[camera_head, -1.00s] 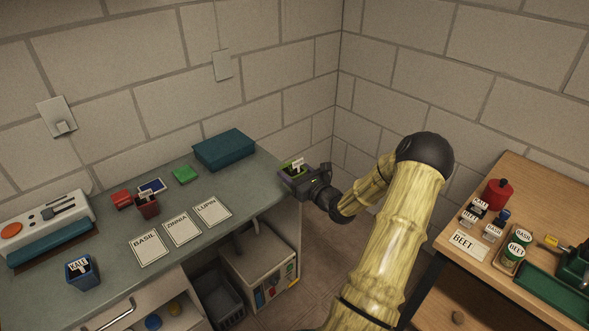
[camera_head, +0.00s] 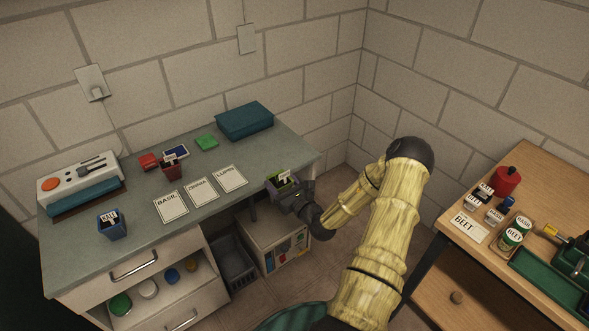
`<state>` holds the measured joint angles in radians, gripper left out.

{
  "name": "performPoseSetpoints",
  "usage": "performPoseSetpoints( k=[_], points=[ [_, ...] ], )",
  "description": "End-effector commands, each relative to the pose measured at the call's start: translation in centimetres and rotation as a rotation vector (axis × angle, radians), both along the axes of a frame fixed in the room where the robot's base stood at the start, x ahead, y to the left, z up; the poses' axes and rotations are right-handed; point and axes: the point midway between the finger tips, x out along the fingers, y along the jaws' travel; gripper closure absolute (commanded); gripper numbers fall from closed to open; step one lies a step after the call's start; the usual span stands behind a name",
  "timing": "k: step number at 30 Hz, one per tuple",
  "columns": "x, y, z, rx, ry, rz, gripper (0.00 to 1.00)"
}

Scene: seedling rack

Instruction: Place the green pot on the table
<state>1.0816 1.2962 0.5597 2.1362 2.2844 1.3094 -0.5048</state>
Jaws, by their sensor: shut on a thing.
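The green pot (camera_head: 274,188) is in my gripper (camera_head: 282,190), with a small white label standing up in it. My gripper is shut on the pot from its right side. The pot shows at the front right edge of the grey-green table (camera_head: 135,200); I cannot tell whether it touches the top. Cards marked BASIL (camera_head: 171,207), ZINNIA (camera_head: 203,191) and LUPIN (camera_head: 232,178) lie on the table to its left. The gripper's fingertips are partly hidden by the pot.
A blue KALE pot (camera_head: 111,226), a red pot (camera_head: 172,170), a teal box (camera_head: 244,121) and a laminator-like machine (camera_head: 78,184) stand on the table. A wooden bench (camera_head: 455,270) with jars is at the right.

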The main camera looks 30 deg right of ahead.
Motion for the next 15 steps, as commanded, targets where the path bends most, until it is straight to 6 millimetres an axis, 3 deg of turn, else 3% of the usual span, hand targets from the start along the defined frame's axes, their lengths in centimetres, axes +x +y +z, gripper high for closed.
performPoseSetpoints(
  k=[8, 15],
  points=[
    [-1.5, 7.8, -2.9, 0.010, 0.004, -0.006, 0.66],
    [-4.6, 14.8, -5.5, 0.005, 0.014, -0.040, 0.66]
  ],
)
